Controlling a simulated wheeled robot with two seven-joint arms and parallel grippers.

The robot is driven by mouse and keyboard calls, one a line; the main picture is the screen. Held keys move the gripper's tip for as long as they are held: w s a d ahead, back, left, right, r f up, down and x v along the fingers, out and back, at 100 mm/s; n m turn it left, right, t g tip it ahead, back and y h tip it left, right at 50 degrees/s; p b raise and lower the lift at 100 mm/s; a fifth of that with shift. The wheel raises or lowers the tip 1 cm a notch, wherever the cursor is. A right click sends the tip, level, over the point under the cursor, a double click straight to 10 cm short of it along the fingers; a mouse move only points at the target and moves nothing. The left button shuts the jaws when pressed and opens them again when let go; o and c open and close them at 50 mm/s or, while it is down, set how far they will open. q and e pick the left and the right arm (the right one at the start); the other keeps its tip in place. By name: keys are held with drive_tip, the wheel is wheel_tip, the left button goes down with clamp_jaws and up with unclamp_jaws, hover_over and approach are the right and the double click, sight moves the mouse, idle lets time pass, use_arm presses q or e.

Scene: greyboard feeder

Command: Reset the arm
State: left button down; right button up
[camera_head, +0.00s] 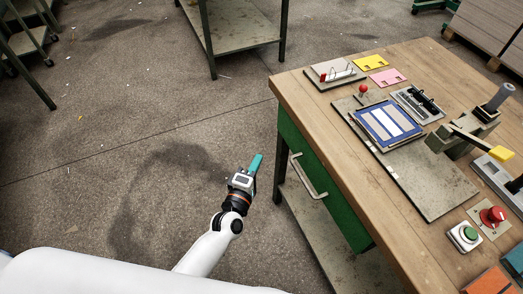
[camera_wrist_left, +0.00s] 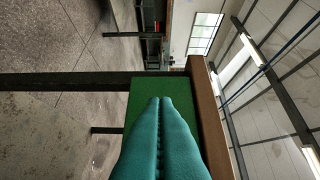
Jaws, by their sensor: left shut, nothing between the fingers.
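My left gripper (camera_head: 255,163) is shut and empty. It hangs over the open floor just left of the workbench (camera_head: 291,90), near the green drawer front (camera_head: 318,182) and its handle. My white left arm reaches in from the lower left of the head view. In the left wrist view, the two teal fingers (camera_wrist_left: 161,103) lie together, with the bench's green panel (camera_wrist_left: 142,88) behind them; that view is turned sideways. My right gripper is in neither view.
On the bench are a blue-framed panel (camera_head: 388,122), a red-knobbed lever (camera_head: 363,89), a yellow-handled lever (camera_head: 494,150), a red button (camera_head: 493,215) and a green button (camera_head: 469,234). A shelf table (camera_head: 235,40) stands at the back. The floor left of the gripper is clear.

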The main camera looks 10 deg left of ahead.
use_arm(q)
drive_tip(key=shift+s, duration=0.25)
drive_tip(key=s+a+f+m+g+p, duration=0.2)
drive_tip(key=s+f+m+g, duration=0.4)
drive_tip(key=f, duration=0.5)
drive_tip(key=s+a+f+m+g+p, duration=0.2)
drive_tip(key=s+a+f+m, duration=0.15)
drive_tip(key=s+f, duration=0.65)
drive_tip(key=s+a+f+m+g+y+p, duration=0.1)
drive_tip(key=s+a+f+m+g, duration=0.1)
drive_tip(key=s, duration=0.6)
drive_tip(key=s+a+f+m+g+y+p, duration=0.1)
drive_tip(key=s+a+f+m+g, duration=0.2)
drive_tip(key=s+f, duration=0.3)
drive_tip(key=s+a+f+m+g+y, duration=0.1)
drive_tip(key=s+a+f+m+g, duration=0.2)
drive_tip(key=s, duration=0.8)
wheel_tip(320, 180, down, 2)
drive_tip(key=shift+s+m+g+p, duration=0.3)
drive_tip(key=shift+s+m+p, duration=0.05)
drive_tip(key=shift+p, duration=0.05)
